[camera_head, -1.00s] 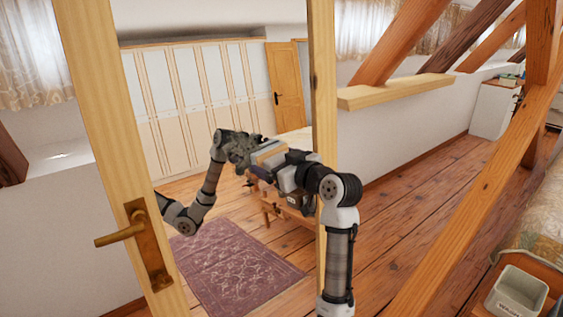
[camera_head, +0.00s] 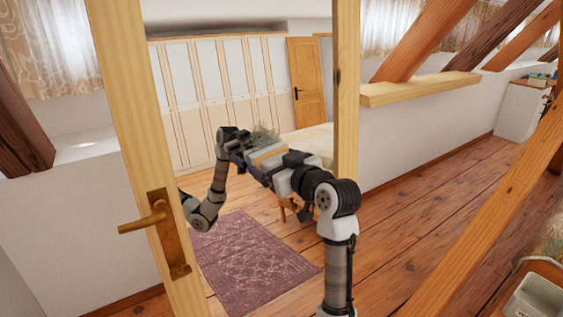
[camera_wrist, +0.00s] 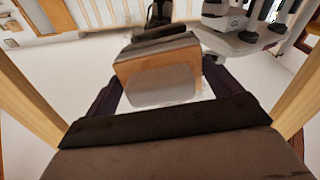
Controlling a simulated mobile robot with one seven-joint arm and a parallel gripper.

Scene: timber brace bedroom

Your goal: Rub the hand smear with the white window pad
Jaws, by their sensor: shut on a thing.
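My gripper (camera_head: 262,162) is shut on the window pad (camera_head: 270,154), a block with a tan wooden body. In the wrist view the pad (camera_wrist: 160,85) sits between my dark fingers, with a pale grey-white face and dark layers above it. The hand smear (camera_head: 265,133) looks like a faint grey-green haze on the glass of the wood-framed door, just above the pad. My arm reaches in from the lower right, and its reflection shows in the glass at left. I cannot tell whether the pad touches the glass.
The door's wooden frame (camera_head: 145,165) with a brass handle (camera_head: 155,218) stands at left, and another post (camera_head: 346,100) stands right of my gripper. Behind are wardrobes (camera_head: 220,95) and a purple rug (camera_head: 250,262). A slanted beam (camera_head: 480,215) crosses the right side.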

